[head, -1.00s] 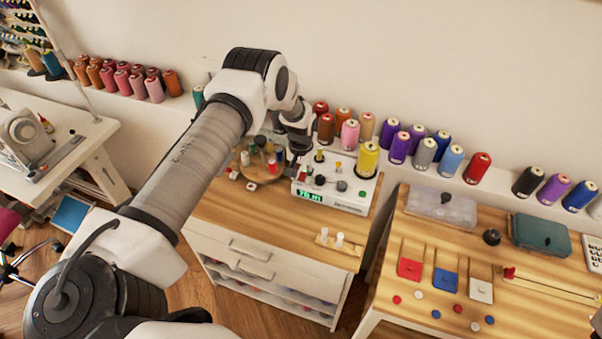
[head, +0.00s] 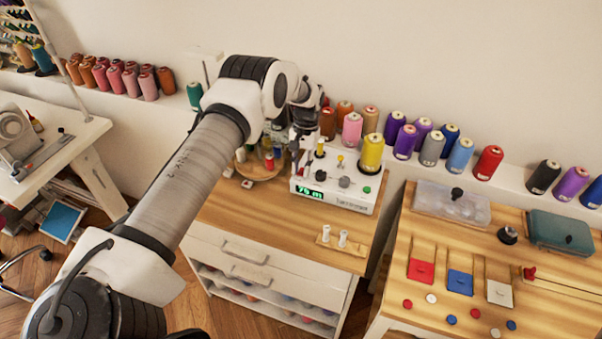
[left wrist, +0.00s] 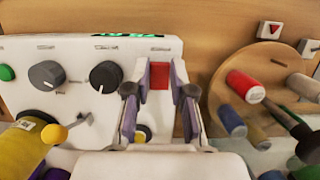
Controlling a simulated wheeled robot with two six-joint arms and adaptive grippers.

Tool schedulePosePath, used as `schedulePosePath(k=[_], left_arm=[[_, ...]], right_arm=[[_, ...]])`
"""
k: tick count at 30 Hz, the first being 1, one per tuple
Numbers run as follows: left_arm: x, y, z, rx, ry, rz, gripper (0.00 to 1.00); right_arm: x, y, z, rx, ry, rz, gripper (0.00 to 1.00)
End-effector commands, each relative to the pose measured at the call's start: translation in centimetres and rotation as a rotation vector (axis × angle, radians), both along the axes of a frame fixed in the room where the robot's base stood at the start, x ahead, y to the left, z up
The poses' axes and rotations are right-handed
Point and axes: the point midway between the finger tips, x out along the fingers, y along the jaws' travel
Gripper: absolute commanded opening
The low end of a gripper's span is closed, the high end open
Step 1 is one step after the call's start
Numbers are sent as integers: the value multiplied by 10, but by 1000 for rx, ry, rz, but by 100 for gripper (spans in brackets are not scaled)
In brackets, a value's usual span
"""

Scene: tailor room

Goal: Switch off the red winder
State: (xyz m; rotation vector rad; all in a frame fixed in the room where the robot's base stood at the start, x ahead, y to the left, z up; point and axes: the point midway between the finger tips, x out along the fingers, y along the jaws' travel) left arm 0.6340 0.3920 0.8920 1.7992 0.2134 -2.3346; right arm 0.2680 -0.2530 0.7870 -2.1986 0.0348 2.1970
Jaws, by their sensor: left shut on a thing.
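The winder (head: 345,203) is a white box with a lit green display, dark knobs and a green button (head: 366,190), beside a yellow spool (head: 371,153). The left wrist view shows its face (left wrist: 60,62), with two dark knobs and a small red block (left wrist: 158,76) at the edge. My left gripper (head: 297,165) is at the winder's left end. In the left wrist view its purple-padded fingers (left wrist: 158,95) stand on both sides of the red block, shut on it. The head view hides this contact. My right gripper is not in view.
A round wooden board (head: 262,172) with small spools is close to the left of the winder. Two white pegs (head: 342,238) stand on a small block in front. A shelf of thread spools (head: 430,149) runs behind. The wooden top before the winder (head: 250,212) is mostly clear.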

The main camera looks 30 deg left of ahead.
Motion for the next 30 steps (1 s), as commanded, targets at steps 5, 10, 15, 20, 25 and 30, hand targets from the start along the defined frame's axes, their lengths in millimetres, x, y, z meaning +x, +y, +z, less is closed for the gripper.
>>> schedulePosePath(k=[5,10,15,20,25,30], left_arm=[[-1,0,-1,-1,3,0,0],[-1,0,0,0,2,0,48],[-1,0,0,0,1,0,48],[3,1,12,0,-2,0,48],[14,3,49,0,-4,0,48],[24,5,90,0,-2,0,48]], right_arm=[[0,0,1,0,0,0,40],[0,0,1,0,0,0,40],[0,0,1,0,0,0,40],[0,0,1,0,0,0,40],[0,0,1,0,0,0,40],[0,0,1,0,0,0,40]])
